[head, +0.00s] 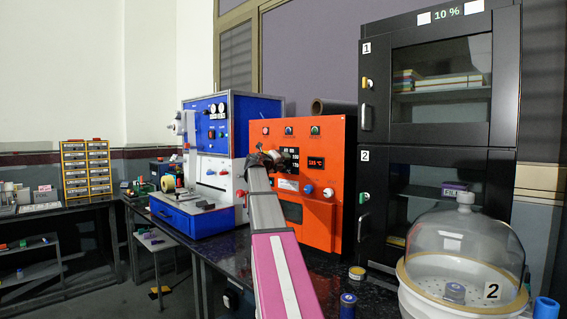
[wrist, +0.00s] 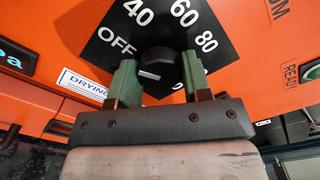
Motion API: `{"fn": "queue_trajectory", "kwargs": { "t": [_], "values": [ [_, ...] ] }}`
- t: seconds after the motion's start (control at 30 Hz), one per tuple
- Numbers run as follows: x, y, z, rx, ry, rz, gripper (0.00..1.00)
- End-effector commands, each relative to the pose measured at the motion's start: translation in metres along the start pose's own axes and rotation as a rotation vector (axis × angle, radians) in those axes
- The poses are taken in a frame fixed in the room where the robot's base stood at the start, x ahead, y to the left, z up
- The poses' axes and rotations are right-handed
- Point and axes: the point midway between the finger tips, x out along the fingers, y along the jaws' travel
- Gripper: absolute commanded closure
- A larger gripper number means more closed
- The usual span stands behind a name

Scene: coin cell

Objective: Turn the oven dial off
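The orange oven (head: 320,212) stands on the dark bench in the middle of the head view. Its black oven dial (wrist: 160,66) shows in the wrist view on a black plate marked OFF, 40, 60 and 80. A short white mark on the knob lies low and left of its middle; I cannot tell exactly which label it points at. My gripper (wrist: 160,82) has a green finger on each side of the knob, and both appear to touch it. In the head view my gripper (head: 264,160) is at the oven's front and hides the dial.
A blue machine (head: 222,120) stands left of the oven. A black cabinet (head: 440,140) stands to the right, and a glass dome (head: 465,240) is in front of it. Small jars (head: 348,305) stand on the bench near the oven.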

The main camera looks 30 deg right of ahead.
Motion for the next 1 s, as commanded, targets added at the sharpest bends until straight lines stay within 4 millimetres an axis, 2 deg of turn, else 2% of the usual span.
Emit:
{"fn": "queue_trajectory", "kwargs": {
  "t": [0.03,0.07,0.33,0.47,0.57,0.8,1.0],
  "values": [
    [-0.001,0.001,-0.001,-0.001,0.002,0.001,0.40],
    [0.000,0.001,-0.001,-0.001,0.002,0.001,0.31],
    [-0.001,0.000,0.000,0.000,0.000,0.000,0.31],
    [-0.007,0.000,-0.001,0.001,0.000,0.000,0.31],
    [-0.021,0.000,-0.001,0.001,-0.001,0.001,0.31],
    [-0.067,0.000,-0.002,0.000,-0.002,0.001,0.31],
    [-0.096,0.000,-0.001,0.000,-0.001,0.001,0.31]
  ]
}}
